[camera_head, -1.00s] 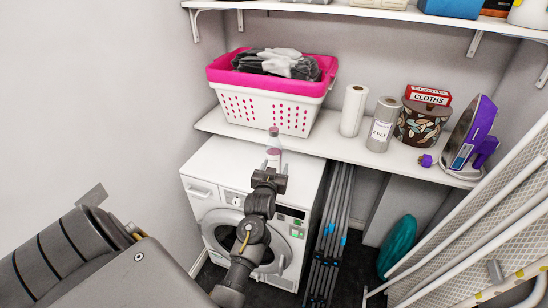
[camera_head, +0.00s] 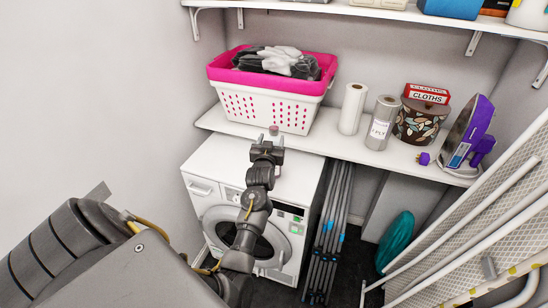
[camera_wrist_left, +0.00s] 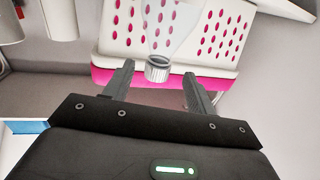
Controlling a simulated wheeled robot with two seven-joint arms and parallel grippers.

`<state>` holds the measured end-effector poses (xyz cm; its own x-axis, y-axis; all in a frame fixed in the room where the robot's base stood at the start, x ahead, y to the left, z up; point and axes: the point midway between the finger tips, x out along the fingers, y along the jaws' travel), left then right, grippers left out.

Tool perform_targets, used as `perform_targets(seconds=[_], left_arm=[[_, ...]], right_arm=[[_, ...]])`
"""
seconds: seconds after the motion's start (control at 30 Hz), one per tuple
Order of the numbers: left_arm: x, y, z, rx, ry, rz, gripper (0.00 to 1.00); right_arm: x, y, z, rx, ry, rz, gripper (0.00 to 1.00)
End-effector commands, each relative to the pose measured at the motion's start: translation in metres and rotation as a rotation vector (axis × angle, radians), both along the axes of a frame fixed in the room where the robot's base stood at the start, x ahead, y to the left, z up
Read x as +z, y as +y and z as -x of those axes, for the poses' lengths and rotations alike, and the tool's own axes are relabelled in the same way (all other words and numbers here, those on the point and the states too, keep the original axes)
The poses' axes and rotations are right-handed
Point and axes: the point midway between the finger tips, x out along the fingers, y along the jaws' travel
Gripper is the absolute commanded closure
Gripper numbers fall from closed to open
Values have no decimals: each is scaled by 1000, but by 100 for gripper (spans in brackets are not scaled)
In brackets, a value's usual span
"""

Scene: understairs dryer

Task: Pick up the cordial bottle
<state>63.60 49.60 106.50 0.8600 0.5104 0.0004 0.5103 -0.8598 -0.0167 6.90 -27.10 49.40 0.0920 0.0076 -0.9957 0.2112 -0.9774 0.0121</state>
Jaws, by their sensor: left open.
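The cordial bottle stands on the white washing machine (camera_head: 212,165). In the head view only its pinkish cap (camera_head: 273,130) shows, just past my left gripper (camera_head: 270,140), which hides the body. In the left wrist view, which is upside down, the clear bottle neck and its ribbed pale cap (camera_wrist_left: 157,70) appear between the two dark fingers of my left gripper (camera_wrist_left: 159,78). The fingers are apart, with a gap on each side of the cap. I cannot tell how far the bottle is from the fingers in depth. My right gripper is out of view.
A pink-rimmed white laundry basket (camera_head: 265,108) stands on the shelf behind the machine. Paper rolls (camera_head: 352,108), a patterned tin (camera_head: 418,125) and a purple iron (camera_head: 470,135) stand further right. A folded airer (camera_head: 333,220) stands right of the machine.

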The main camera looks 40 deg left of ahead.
Motion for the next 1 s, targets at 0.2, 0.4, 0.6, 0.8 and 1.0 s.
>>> perform_targets(seconds=[0.2, 0.4, 0.6, 0.8, 1.0], left_arm=[[4, 13, -24, 0, 1, 2, 44], [1, 22, -41, 0, -1, 1, 44], [-1, 24, -43, 0, -1, 1, 44], [-1, 23, -42, 0, -1, 1, 58], [-1, 23, -42, 0, -1, 1, 84]], right_arm=[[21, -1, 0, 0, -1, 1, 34], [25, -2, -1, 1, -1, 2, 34], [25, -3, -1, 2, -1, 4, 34], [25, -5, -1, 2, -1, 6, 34], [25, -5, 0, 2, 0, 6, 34]])
